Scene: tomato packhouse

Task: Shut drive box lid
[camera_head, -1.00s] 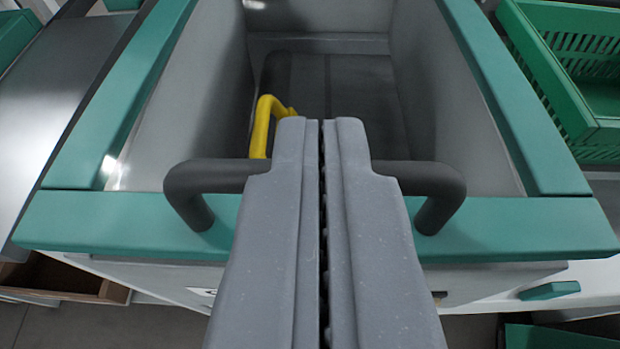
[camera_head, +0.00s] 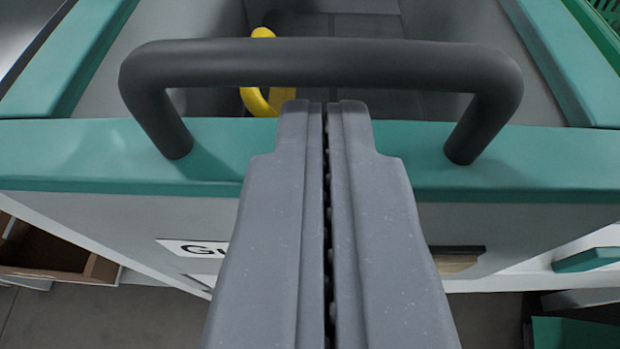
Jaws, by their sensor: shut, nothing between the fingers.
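An open-topped grey box with a teal rim (camera_head: 80,155) fills most of the view. A dark grey bar handle (camera_head: 320,62) stands on the front part of the rim. I cannot make out a separate drive box lid. My gripper (camera_head: 326,106) is shut and empty. Its fingertips show just below the handle's bar in the picture, over the front rim. I see no contact with the handle. A curved yellow thing (camera_head: 253,101) shows inside the box behind the handle, and the bar covers part of it.
A partly hidden label (camera_head: 190,247) is on the grey front face below the rim. A brown open box (camera_head: 50,255) is at lower left. A green slatted crate (camera_head: 606,10) shows at upper right. Teal pieces (camera_head: 588,259) are at lower right. Bare floor shows at the bottom.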

